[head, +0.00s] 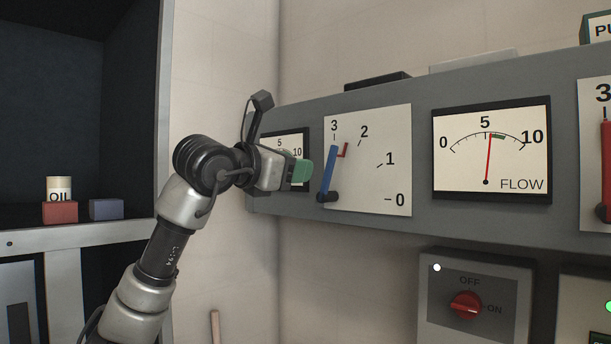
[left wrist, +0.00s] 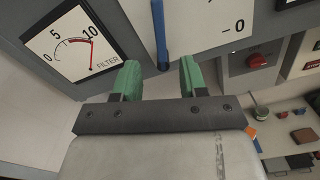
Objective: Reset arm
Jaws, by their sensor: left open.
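My left gripper (head: 303,172) is open and empty, its green fingertips just left of a blue lever (head: 328,172) in the head view. The lever stands on a white scale plate (head: 385,180) marked 0 to 3, and it points up near the 3, beside a small red marker (head: 343,150). In the left wrist view the blue lever (left wrist: 160,35) shows beyond the gap between the green fingers (left wrist: 160,78), apart from them. My right gripper is in neither view.
A FLOW gauge (head: 491,160) sits right of the scale plate. A FILTER gauge (left wrist: 72,42) is partly hidden behind my gripper in the head view. Below is a red OFF/ON knob (head: 466,305).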

